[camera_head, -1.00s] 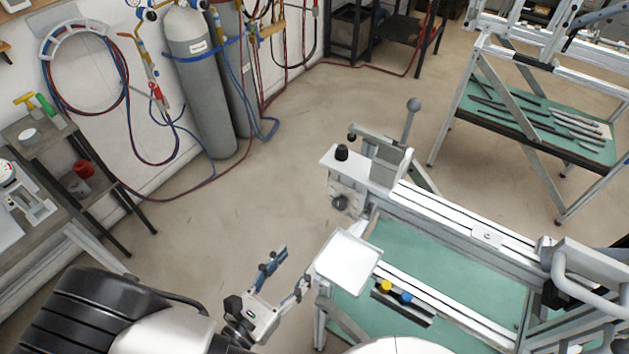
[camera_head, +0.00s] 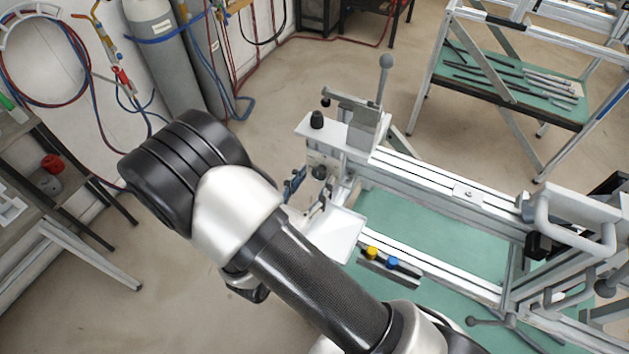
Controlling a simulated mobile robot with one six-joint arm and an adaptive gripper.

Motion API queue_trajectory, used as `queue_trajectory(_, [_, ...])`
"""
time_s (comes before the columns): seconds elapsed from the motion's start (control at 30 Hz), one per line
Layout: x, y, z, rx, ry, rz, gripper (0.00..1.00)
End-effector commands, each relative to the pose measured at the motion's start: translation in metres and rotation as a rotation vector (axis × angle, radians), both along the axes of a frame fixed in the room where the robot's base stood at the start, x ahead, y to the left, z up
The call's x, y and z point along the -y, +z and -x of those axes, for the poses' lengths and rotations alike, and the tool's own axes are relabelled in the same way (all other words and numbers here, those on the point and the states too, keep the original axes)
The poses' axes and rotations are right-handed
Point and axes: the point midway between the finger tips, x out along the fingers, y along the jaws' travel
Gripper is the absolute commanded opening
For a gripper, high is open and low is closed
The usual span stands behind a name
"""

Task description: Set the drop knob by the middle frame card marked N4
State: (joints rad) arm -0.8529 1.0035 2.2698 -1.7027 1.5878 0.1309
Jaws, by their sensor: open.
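A dark round knob (camera_head: 318,172) sits on the front face of the light grey box at the jig's left end. No marks on its dial are readable, and I cannot tell if it is the drop knob. A second black knob (camera_head: 317,120) stands on top of that box. My gripper (camera_head: 310,188) is open and empty, its fingers just in front of and below the front knob. Touching or apart, I cannot tell. My arm hides part of the gripper. No card marked N4 is readable in this view.
A white square plate (camera_head: 338,236) lies just below my gripper. Yellow (camera_head: 370,253) and blue (camera_head: 392,262) buttons sit on the jig's front rail. An upright lever (camera_head: 384,75) rises behind the box. Gas cylinders (camera_head: 165,60) stand at the back left. Floor is free behind the jig.

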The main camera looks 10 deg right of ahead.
Motion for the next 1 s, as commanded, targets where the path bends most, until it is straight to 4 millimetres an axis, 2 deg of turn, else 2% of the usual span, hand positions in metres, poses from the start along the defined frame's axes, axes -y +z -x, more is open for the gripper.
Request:
queue_trajectory(0.13, [0.0047, 0.0001, -0.0069, 0.000, 0.000, 0.000, 0.51])
queue_trajectory(0.4, [0.0051, 0.0005, -0.0077, 0.000, 0.000, 0.000, 0.51])
queue_trajectory(1.0, [0.0050, 0.0003, -0.0075, 0.000, 0.000, 0.000, 0.11])
